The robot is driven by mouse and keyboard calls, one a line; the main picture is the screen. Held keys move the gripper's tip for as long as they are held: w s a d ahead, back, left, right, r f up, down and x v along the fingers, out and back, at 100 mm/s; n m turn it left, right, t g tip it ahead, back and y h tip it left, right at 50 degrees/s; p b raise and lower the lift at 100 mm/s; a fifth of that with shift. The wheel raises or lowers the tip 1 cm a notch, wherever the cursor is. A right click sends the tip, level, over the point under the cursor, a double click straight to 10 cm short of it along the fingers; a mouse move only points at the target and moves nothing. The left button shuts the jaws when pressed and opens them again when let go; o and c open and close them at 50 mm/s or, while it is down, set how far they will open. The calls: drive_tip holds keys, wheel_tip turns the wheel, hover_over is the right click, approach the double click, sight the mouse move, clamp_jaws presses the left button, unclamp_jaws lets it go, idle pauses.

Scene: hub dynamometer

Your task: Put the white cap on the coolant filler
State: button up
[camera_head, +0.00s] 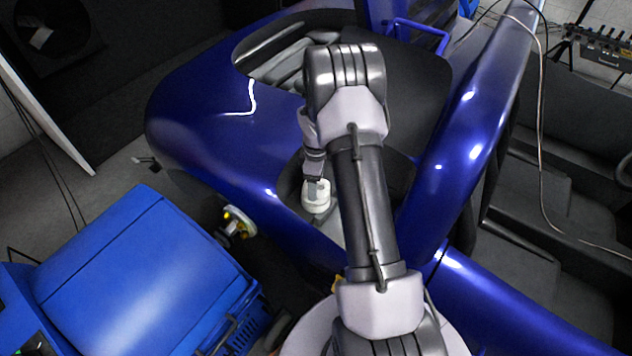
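The white cap (317,199) is a small round piece near the middle of the view, at the dark recess in the blue vehicle's body. My gripper (315,183) points down at the cap from above, and a grey fingertip overlaps its top. The arm hides most of the gripper, so I cannot tell whether the fingers grip the cap or only stand at it. The coolant filler cannot be made out. I cannot tell whether the cap sits on anything or is held above the recess.
The glossy blue vehicle body (190,110) surrounds the recess, with a raised blue bar (470,130) to the right. A yellow-and-metal hub (237,222) sticks out at the left. A large blue machine (140,270) stands at the lower left. A thin cable (541,130) hangs at the right.

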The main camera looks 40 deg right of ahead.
drive_tip(key=shift+f, duration=0.1)
drive_tip(key=o, duration=1.1)
wheel_tip(320, 180, up, 11)
drive_tip(key=p, duration=0.8)
